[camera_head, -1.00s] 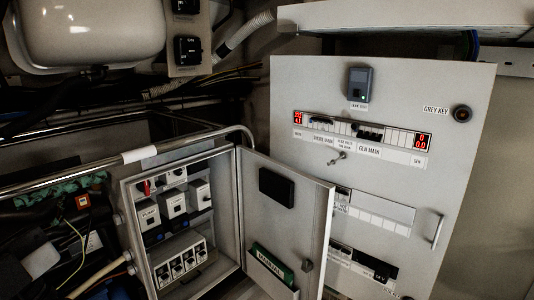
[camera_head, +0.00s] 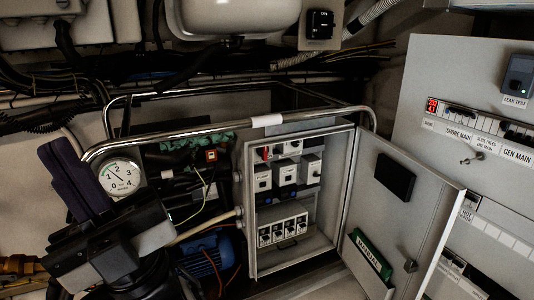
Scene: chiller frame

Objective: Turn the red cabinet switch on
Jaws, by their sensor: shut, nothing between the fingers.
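The red switch (camera_head: 265,153) is small and sits at the top left inside the open grey cabinet (camera_head: 250,215). Its handle position is too small to tell. The cabinet door (camera_head: 385,215) stands open to the right, with a black box and a green item on its inner face. My gripper (camera_head: 66,150) is at the left of the picture, with dark fingers shut and empty, pointing up. It is well left of the cabinet, beside the gauge, and apart from the switch.
A chrome rail (camera_head: 200,133) runs in front of and above the cabinet. A round gauge (camera_head: 122,178), a blue motor (camera_head: 205,255) and loose cables lie between my arm and the cabinet. A large grey panel (camera_head: 420,90) stands at the right.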

